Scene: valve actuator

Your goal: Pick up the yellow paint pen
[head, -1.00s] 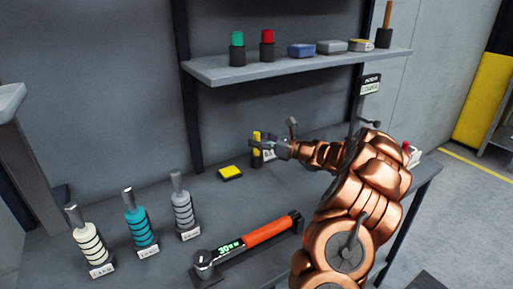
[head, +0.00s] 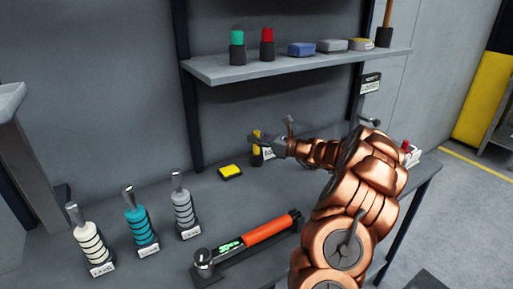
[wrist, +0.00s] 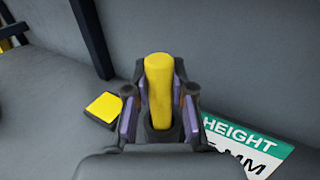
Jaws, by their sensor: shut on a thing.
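The yellow paint pen (wrist: 158,85) stands upright between the two fingers of my gripper (wrist: 158,110) in the wrist view. The purple-lined finger pads press on it from both sides, and its lower end sits in a dark base. In the head view the pen (head: 257,136) shows at the back of the bench, partly hidden by my gripper (head: 262,141). My gripper is shut on the pen. I cannot tell whether the pen is clear of its dark holder.
A yellow-topped pad (head: 230,171) lies left of the pen; a height sign (wrist: 240,140) stands close by on the right. A shelf (head: 300,65) with several items overhangs the back. Several ringed tools and an orange-handled wrench (head: 268,229) occupy the bench front.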

